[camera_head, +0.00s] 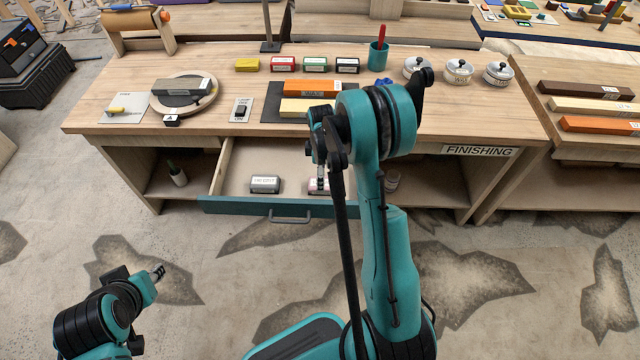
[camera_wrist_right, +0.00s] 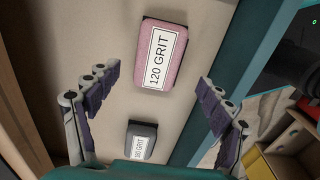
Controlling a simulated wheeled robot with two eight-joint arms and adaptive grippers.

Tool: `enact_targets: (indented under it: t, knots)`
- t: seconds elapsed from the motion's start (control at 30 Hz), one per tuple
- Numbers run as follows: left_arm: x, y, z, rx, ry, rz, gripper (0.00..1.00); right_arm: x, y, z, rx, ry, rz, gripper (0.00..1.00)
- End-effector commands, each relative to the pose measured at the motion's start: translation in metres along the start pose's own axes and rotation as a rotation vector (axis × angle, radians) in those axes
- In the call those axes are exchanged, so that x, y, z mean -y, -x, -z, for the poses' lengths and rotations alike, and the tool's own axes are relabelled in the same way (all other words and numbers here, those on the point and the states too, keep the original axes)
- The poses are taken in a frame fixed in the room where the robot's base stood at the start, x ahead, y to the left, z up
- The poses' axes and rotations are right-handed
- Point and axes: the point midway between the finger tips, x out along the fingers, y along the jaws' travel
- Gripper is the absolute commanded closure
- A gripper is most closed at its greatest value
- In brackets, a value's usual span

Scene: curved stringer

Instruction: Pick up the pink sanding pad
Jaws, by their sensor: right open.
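The pink sanding pad (camera_wrist_right: 161,55), labelled 120 GRIT, lies in the open drawer (camera_head: 234,205). In the head view only a bit of the pink pad (camera_head: 316,188) shows beside my right arm. My right gripper (camera_wrist_right: 152,108) is open above the drawer, its fingers apart, with nothing between them touching. The pink pad appears ahead of the fingertips in the wrist view. A grey sanding pad (camera_wrist_right: 141,141) lies in the same drawer, and it also shows in the head view (camera_head: 265,184). My left gripper (camera_head: 159,272) is low at the left, away from the bench; its jaw opening is too small to judge.
The drawer's teal front (camera_head: 250,209) is a raised edge close to the pads. The bench top (camera_head: 215,62) above holds several blocks, tins, a teal cup (camera_head: 378,56) and a round plate (camera_head: 184,103). The floor in front is clear.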

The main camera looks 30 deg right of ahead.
Motion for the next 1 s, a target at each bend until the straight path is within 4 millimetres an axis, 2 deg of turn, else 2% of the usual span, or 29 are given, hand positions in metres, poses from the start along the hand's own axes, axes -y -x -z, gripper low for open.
enact_targets:
  t: [0.33,0.6,0.67,0.8,1.0]
  knots:
    - [0.0,-0.022,-0.016,0.0,0.0,0.0,0.68,-0.003,-0.048,-0.005,0.0,-0.001,-0.001,0.2]
    - [0.0,-0.022,-0.016,0.0,0.0,0.0,0.68,-0.003,-0.052,-0.005,0.0,-0.001,-0.001,0.2]
    - [0.0,-0.022,-0.016,0.0,0.0,0.0,0.68,-0.003,-0.051,-0.005,0.0,-0.002,-0.001,0.33]
    - [0.0,-0.022,-0.016,0.0,0.0,0.0,0.68,-0.003,-0.051,-0.005,0.0,-0.002,-0.001,0.69]
    - [0.0,-0.022,-0.016,0.0,0.0,0.0,0.68,-0.003,-0.051,-0.005,0.0,-0.002,-0.001,0.69]
